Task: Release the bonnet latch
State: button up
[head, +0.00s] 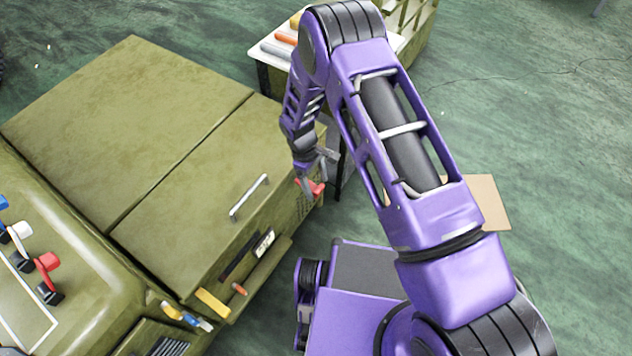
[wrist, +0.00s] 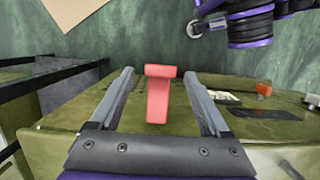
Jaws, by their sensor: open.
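The bonnet (head: 190,205) is an olive-green panel with a pale bar handle (head: 248,197) on top. A red T-shaped latch (head: 317,188) sits at its far right edge, partly hidden behind my gripper. In the wrist view the red latch (wrist: 157,100) stands out from the green body, its crossbar toward the fingertips. My gripper (head: 312,174) is open beside the latch. In the wrist view my gripper's fingers (wrist: 158,72) lie on either side of the latch, with a visible gap to each. I cannot tell the depth exactly.
Blue, white and red levers (head: 47,262) stand on the left panel. A small orange knob (head: 239,289) and a yellow block (head: 212,302) are on the front edge. A white-topped table (head: 270,56) with coloured bars stands behind my arm. Open floor lies to the right.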

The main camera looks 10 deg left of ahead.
jog(key=p+v, duration=0.1)
jog(key=v, duration=1.6)
jog(key=shift+r+p, duration=0.2)
jog(key=shift+p, duration=0.15)
jog(key=shift+a, duration=0.1)
